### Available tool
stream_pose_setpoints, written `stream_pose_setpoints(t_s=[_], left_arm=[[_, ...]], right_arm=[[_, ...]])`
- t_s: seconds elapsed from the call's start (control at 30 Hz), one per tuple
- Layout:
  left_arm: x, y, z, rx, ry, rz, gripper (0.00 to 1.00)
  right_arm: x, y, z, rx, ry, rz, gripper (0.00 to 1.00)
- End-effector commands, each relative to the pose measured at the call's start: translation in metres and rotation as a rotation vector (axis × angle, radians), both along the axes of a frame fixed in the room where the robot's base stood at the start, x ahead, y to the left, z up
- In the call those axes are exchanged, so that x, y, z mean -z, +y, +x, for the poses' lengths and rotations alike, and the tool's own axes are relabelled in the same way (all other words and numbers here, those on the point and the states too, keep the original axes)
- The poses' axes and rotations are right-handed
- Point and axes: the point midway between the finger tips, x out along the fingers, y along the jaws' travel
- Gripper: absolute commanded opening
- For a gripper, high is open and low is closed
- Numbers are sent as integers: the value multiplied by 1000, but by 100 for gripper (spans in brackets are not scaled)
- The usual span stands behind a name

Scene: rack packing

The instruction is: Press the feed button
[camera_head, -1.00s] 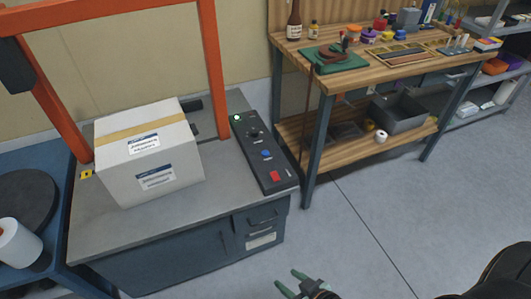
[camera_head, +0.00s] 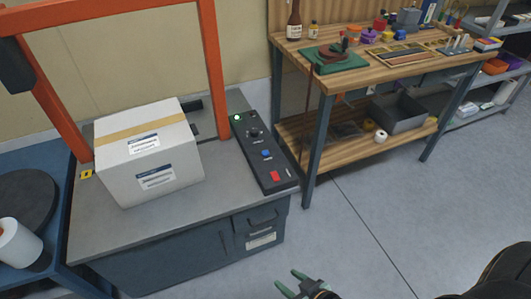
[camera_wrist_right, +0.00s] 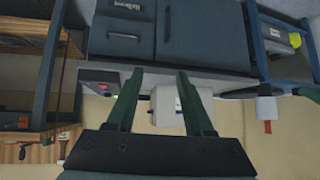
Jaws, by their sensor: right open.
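A black control panel (camera_head: 263,148) lies along the right side of the grey machine top. It carries a lit green button (camera_head: 237,117), a black knob (camera_head: 254,133), a blue button (camera_head: 266,153) and a red button (camera_head: 274,175). I cannot read which is labelled feed. My right gripper (camera_head: 288,280) is open and empty, low in front of the machine and apart from the panel. In the right wrist view its green fingers (camera_wrist_right: 158,75) are spread, with the panel's edge (camera_wrist_right: 102,80) beyond them to the left. My left gripper is not in view.
A white box (camera_head: 150,155) sits left of the panel, under an orange frame (camera_head: 214,70). A wooden workbench (camera_head: 375,75) stands behind to the right. A blue table (camera_head: 55,265) with a white roll (camera_head: 18,245) is at left. The floor right of the machine is clear.

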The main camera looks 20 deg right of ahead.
Motion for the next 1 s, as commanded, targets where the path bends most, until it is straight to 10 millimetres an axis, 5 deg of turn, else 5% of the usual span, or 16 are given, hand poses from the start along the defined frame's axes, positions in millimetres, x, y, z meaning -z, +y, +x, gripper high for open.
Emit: stream_pose_setpoints(t_s=[0.37,0.83,1.0], left_arm=[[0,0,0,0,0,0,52],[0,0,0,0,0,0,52],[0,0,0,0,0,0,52]], right_arm=[[0,0,0,0,0,0,52],[0,0,0,0,-1,0,0],[0,0,0,0,-1,0,0]])
